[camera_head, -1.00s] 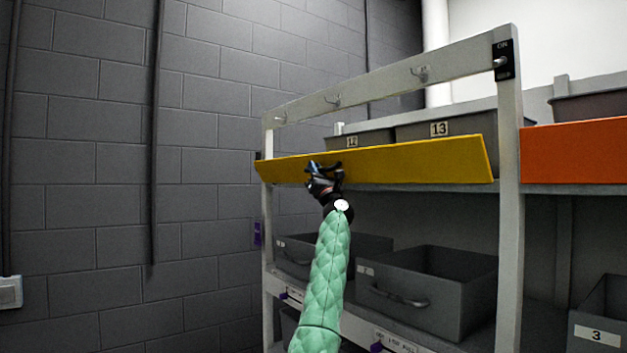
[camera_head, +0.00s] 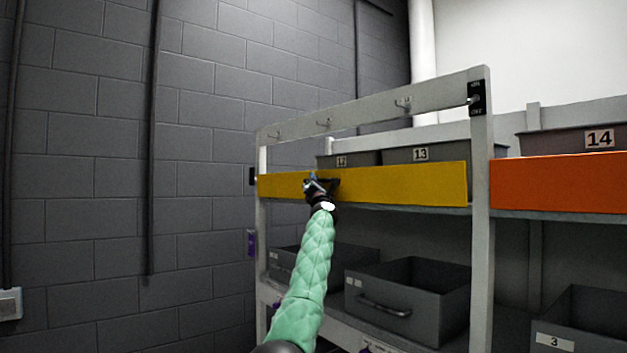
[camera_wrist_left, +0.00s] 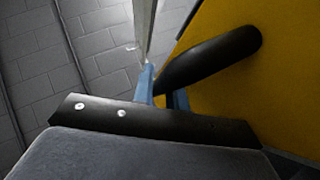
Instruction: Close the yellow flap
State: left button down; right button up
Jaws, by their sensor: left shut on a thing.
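The yellow flap (camera_head: 400,184) is a long panel across the upper shelf of the grey rack, hanging about upright in front of the bins. Its black handle (camera_wrist_left: 215,55) shows in the left wrist view, standing out from the yellow face. My left gripper (camera_head: 318,184) is at the flap's left part, shut on the handle. In the left wrist view the blue fingers of the gripper (camera_wrist_left: 160,88) are around the handle's near end. Part of the handle is hidden by the gripper. My right gripper is in neither view.
Bins 12 (camera_head: 341,161) and 13 (camera_head: 420,154) stand behind the flap. An orange panel (camera_head: 560,183) is to the right, past a white post (camera_head: 482,230). Open grey bins (camera_head: 410,300) sit on the lower shelf. A block wall is at left.

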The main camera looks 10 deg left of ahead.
pick_arm(q)
jog(key=shift+w+f, duration=0.1)
jog(key=shift+f, duration=0.05)
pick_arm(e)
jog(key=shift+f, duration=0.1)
pick_arm(q)
jog(key=c, duration=1.4)
grip_release()
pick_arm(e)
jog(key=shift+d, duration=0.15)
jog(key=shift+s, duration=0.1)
pick_arm(q)
jog(key=shift+s+d+f+b, duration=0.25)
jog(key=shift+b, duration=0.05)
jog(key=b+v, duration=0.3)
jog(key=v, duration=0.4)
jog(key=shift+a, duration=0.15)
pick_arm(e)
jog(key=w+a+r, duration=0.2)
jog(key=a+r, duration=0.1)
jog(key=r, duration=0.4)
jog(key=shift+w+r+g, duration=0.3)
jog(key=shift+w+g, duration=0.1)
